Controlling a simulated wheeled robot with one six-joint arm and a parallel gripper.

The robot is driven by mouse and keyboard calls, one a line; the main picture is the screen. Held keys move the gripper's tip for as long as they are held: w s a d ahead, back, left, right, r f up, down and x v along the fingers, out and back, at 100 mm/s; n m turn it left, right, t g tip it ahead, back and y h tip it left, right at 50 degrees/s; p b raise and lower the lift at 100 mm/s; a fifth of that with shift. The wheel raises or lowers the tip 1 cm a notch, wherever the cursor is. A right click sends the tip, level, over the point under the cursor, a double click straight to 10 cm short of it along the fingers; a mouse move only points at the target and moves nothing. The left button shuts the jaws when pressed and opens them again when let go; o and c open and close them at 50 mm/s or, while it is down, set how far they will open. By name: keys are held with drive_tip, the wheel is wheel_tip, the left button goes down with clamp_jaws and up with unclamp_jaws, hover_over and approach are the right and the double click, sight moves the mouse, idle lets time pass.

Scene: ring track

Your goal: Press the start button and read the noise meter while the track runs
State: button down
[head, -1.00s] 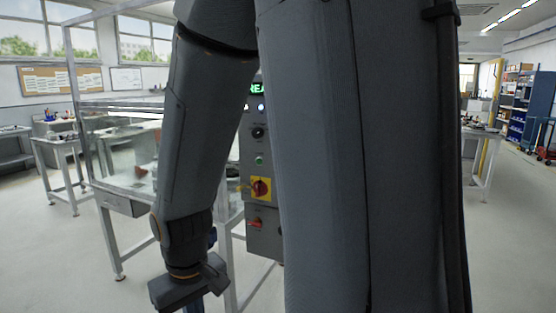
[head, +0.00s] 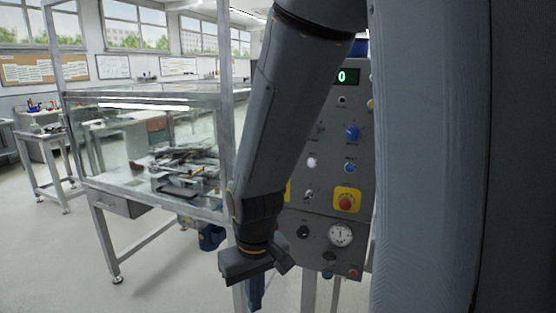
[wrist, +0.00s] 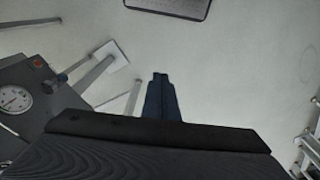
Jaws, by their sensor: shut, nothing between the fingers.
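A grey control panel (head: 325,262) stands right of centre in the head view, partly hidden behind my arm. It has a green display (head: 342,76) reading 0, a blue knob (head: 352,133), a white button (head: 312,162), a red mushroom button (head: 345,202) on a yellow plate and a round white dial (head: 340,235). I cannot tell which control is start or which readout is the noise meter. The dial also shows at left in the wrist view (wrist: 14,98). My gripper (head: 254,300) is shut and empty, low in front of the panel; its fingers (wrist: 160,76) point over bare floor.
A glass-walled bench (head: 150,190) with dark machinery inside stands left of the panel. Its metal legs (head: 108,245) reach the floor. Another workbench (head: 45,137) stands farther left. Floor is clear at the lower left.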

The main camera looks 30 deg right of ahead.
drive_tip(key=w+d+n+t, duration=0.2)
drive_tip(key=w+d+t, duration=0.25)
drive_tip(key=w, duration=0.65)
drive_tip(key=w+d+r+n+t+h, duration=0.1)
drive_tip(key=w+d+r+n+t, duration=0.2)
drive_tip(key=w+d+r+t, duration=0.2)
drive_tip(key=w+d+r+n+t, duration=0.3)
drive_tip(key=w+d+r+t, duration=0.3)
drive_tip(key=w+r, duration=0.4)
drive_tip(key=shift+w+d+r+t+h, duration=0.25)
drive_tip(key=shift+w+t+h, duration=0.15)
drive_tip(key=shift+w, duration=0.2)
drive_tip(key=w+d, duration=0.5)
drive_tip(key=d, duration=0.2)
drive_tip(key=shift+w+b, duration=0.2)
drive_tip(key=shift+b, duration=0.2)
drive_tip(key=shift+w, duration=0.1)
drive_tip(key=shift+w+d, duration=0.15)
drive_tip(key=shift+d, duration=0.15)
